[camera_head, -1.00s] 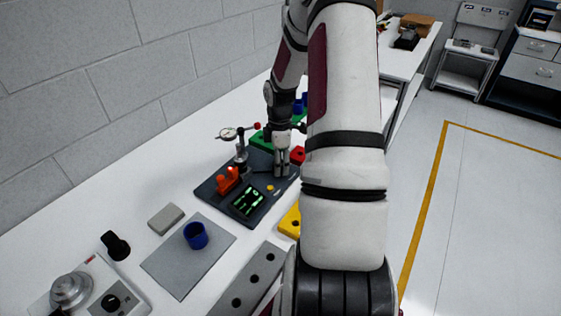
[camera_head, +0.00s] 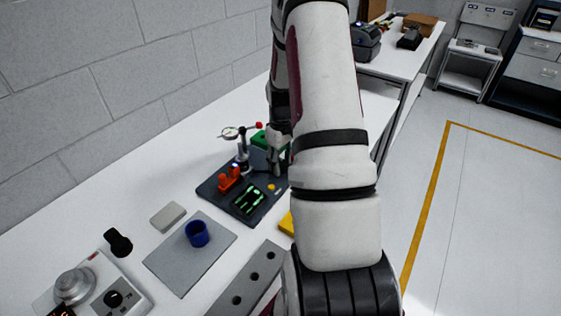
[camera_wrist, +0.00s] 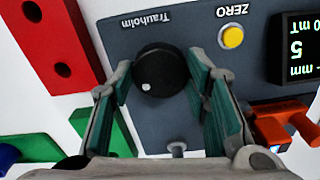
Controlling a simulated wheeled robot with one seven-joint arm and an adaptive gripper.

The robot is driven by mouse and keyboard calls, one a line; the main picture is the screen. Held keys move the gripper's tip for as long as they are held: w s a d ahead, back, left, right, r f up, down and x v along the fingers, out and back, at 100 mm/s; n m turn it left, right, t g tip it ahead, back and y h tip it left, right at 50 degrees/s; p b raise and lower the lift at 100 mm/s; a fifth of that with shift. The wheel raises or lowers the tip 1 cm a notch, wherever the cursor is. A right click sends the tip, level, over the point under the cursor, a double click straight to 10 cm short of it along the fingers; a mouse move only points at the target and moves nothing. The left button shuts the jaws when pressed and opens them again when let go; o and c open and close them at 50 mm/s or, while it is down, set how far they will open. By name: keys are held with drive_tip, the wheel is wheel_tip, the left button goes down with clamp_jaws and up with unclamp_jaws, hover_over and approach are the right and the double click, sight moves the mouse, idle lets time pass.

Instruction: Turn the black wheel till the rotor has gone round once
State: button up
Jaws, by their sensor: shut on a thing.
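The black wheel (camera_wrist: 160,72) sits on the dark panel, with a white dot near its edge at the lower left in the wrist view. My gripper (camera_wrist: 159,80) is shut on it, one green-padded finger on each side. In the head view my gripper (camera_head: 276,170) is low over the far right of the dark device panel (camera_head: 213,191), and the wheel is hidden there. The display (camera_head: 249,200) is lit green; its wrist-view part (camera_wrist: 296,48) shows an upside-down 5 and "mm".
A yellow button (camera_wrist: 232,36) is near the wheel. A blue cup (camera_head: 197,234) stands on a grey mat (camera_head: 172,266).

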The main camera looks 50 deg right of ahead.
sight(281, 163)
drive_tip(key=m+b, duration=0.1)
drive_tip(key=m, duration=0.3)
drive_tip(key=shift+m, duration=0.3)
drive_tip(key=m+b, duration=0.1)
drive_tip(key=m, duration=0.3)
drive_tip(key=shift+m, duration=0.3)
drive_tip(key=shift+b, duration=0.3)
drive_tip(key=o, duration=1.2)
drive_tip(key=shift+c, duration=0.2)
wheel_tip(281, 163, up, 12)
